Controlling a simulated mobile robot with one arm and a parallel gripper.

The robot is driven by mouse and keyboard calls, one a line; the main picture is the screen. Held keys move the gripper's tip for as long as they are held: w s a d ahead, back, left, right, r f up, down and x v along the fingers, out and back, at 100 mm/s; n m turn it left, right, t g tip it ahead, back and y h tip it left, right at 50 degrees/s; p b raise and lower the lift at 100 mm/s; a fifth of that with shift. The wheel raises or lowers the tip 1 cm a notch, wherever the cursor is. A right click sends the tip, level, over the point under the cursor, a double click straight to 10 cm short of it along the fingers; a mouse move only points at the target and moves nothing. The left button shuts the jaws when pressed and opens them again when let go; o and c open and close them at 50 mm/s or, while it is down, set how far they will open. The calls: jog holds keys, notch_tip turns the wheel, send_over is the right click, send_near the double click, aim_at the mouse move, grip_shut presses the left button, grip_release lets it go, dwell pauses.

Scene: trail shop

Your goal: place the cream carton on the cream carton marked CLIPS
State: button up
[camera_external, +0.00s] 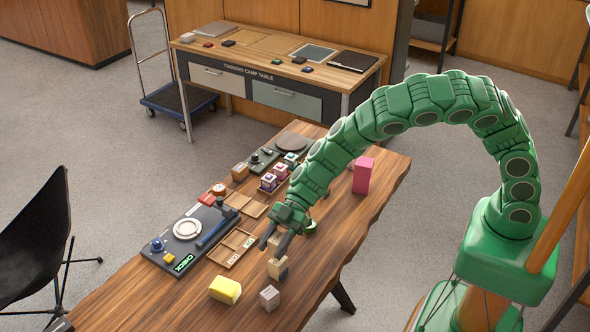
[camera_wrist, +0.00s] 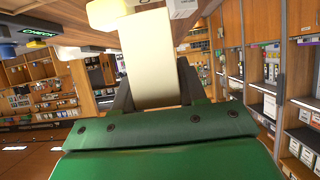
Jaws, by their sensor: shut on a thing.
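My gripper (camera_external: 275,243) is low over the front part of the wooden table, fingers pointing down. It is shut on a cream carton (camera_wrist: 160,60), which shows large and plain between the two dark fingers in the wrist view. In the external view a cream block with a darker side (camera_external: 277,268) shows directly at and below the fingertips. I cannot tell there where the held carton ends and whether another carton stands under it. No CLIPS marking is readable in either view.
A yellow block (camera_external: 225,290) and a small grey-beige box (camera_external: 269,298) stand close to the gripper. A wooden divided tray (camera_external: 232,248) and a dark board marked CHECK (camera_external: 158,252) lie to the left. A pink box (camera_external: 362,175) stands further back. Bare tabletop lies to the right.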

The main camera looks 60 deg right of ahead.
jog(key=shift+f, duration=0.95)
jog(key=shift+f, duration=0.1)
jog(key=o, duration=1.1)
jog(key=v, duration=1.2)
